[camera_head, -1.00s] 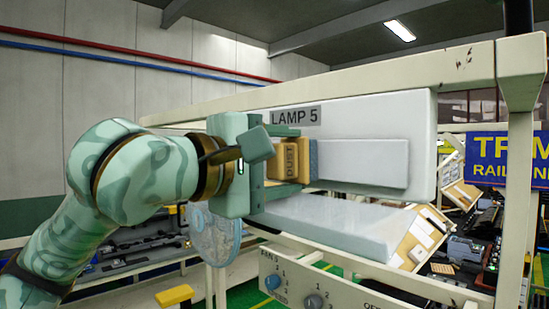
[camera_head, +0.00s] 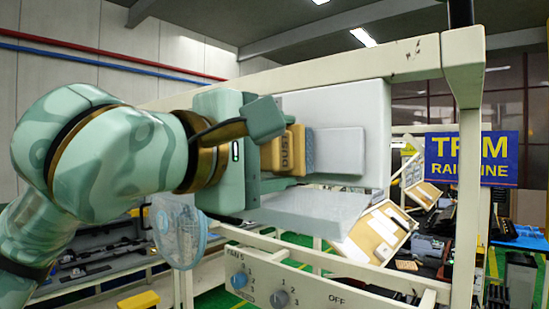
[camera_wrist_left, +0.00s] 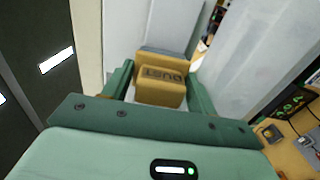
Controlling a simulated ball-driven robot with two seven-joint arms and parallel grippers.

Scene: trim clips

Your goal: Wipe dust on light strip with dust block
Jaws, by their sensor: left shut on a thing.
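The dust block (camera_head: 285,152) is yellow, marked "DUST", with a blue-grey pad on its far side. My left gripper (camera_head: 268,150) is shut on it, and the block also shows between the fingers in the left wrist view (camera_wrist_left: 160,85). The light strip (camera_head: 338,151) is a pale raised bar on a white panel (camera_head: 345,100). The block's pad is at the strip, seemingly against it; exact contact cannot be told. My gripper and the block hide the strip's left part. No dust can be made out on the visible part. My right gripper is out of view.
A cream frame with a top rail (camera_head: 330,82) and a right post (camera_head: 467,190) surrounds the panel. A pale slab (camera_head: 310,212) juts out below the strip. A knob panel (camera_head: 290,285) and a round clear fan (camera_head: 180,231) are lower down.

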